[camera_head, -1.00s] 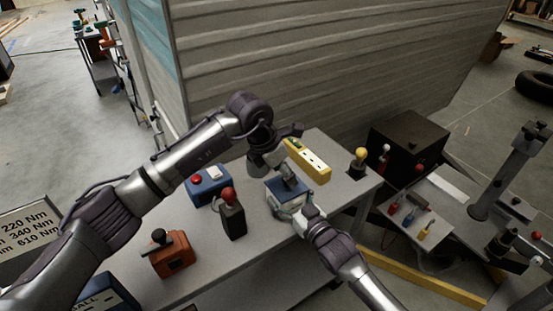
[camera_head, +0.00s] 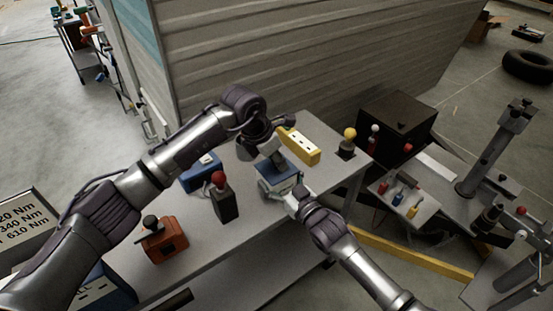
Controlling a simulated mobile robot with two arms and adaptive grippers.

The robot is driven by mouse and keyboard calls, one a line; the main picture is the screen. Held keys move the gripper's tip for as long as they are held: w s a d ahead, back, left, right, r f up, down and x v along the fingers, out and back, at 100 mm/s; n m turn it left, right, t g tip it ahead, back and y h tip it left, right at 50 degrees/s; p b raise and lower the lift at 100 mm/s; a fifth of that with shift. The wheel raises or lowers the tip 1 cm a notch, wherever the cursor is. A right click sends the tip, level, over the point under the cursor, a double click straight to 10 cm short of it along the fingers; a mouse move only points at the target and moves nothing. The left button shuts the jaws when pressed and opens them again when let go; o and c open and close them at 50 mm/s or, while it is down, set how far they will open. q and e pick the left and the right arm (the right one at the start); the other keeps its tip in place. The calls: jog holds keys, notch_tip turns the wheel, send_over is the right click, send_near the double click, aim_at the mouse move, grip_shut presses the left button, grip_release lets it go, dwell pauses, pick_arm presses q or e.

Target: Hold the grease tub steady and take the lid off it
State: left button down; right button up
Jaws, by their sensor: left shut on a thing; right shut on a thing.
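The grease tub (camera_head: 268,190) is a small pale tub with a square blue lid (camera_head: 270,173), on the grey bench near its front edge. My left gripper (camera_head: 281,163) comes down from above and is shut on the lid. My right gripper (camera_head: 291,198) reaches in from the lower right and is shut on the side of the tub. The lid sits over the tub; whether there is a gap between them is too small to tell. The fingertips are partly hidden by the lid and the grippers themselves.
On the bench (camera_head: 205,250) stand a yellow block (camera_head: 298,146), a dark box with a red knob (camera_head: 223,200), an orange box (camera_head: 163,241) and a blue box (camera_head: 200,174). A yellow-knobbed lever (camera_head: 348,143) stands at the right end. The camper wall (camera_head: 290,65) rises behind.

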pick_arm(q)
jog(key=shift+r, duration=0.1)
dwell(0.8)
jog(key=shift+r, duration=1)
jog(key=shift+r, duration=2.05)
pick_arm(e)
jog(key=o, duration=1.4)
jog(key=shift+o, duration=0.2)
jog(key=v, duration=1.2)
